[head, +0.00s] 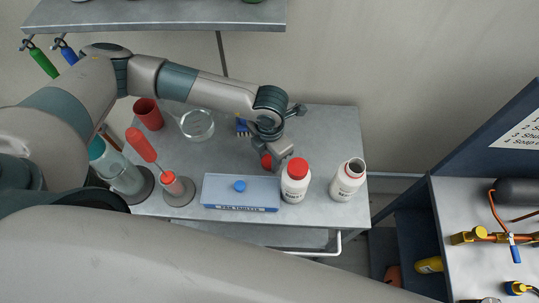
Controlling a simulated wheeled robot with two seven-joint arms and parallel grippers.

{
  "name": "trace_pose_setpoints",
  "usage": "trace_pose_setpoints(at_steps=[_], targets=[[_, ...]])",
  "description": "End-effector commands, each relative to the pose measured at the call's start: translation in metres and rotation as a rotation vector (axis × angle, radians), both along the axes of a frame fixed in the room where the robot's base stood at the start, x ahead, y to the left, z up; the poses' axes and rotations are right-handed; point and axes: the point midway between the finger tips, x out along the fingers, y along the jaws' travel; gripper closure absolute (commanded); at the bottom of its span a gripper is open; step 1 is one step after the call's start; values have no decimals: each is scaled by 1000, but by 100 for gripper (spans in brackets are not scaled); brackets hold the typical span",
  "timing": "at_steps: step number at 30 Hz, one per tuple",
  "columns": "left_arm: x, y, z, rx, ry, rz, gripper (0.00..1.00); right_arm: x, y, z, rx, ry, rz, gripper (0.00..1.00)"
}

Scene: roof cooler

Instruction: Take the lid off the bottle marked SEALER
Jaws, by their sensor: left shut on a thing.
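Two white bottles stand upright on the grey table. The left bottle (294,189) has a red lid (295,168) on it. The right bottle (346,186) has no lid and shows a dark open mouth. Both have dark print too small to read surely, so I cannot tell which says SEALER. My left gripper (269,158) is above the table, just left of and behind the capped bottle. It is shut on a small red thing, probably a lid (266,162), partly hidden by the gripper. My right gripper is out of view.
A blue-grey box (221,191) with a blue knob lies in front of the gripper. A red cup (148,114), a glass bowl (197,125) and a red-handled tool (141,145) stand at left. A grey shelf (155,14) hangs above. Table surface behind the bottles is clear.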

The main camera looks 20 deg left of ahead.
Motion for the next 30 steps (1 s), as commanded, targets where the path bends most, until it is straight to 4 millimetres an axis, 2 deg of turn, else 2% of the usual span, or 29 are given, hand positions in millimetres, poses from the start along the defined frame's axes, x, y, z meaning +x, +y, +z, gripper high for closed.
trace_pose_setpoints(at_steps=[13,14,16,30], targets=[[0,0,-7,-1,-2,-1,91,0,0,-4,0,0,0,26],[0,0,-6,-1,-2,-1,62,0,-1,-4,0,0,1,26],[0,0,-5,-1,-2,-1,46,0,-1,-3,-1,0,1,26],[0,0,0,-1,-2,-1,46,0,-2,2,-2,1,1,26]])
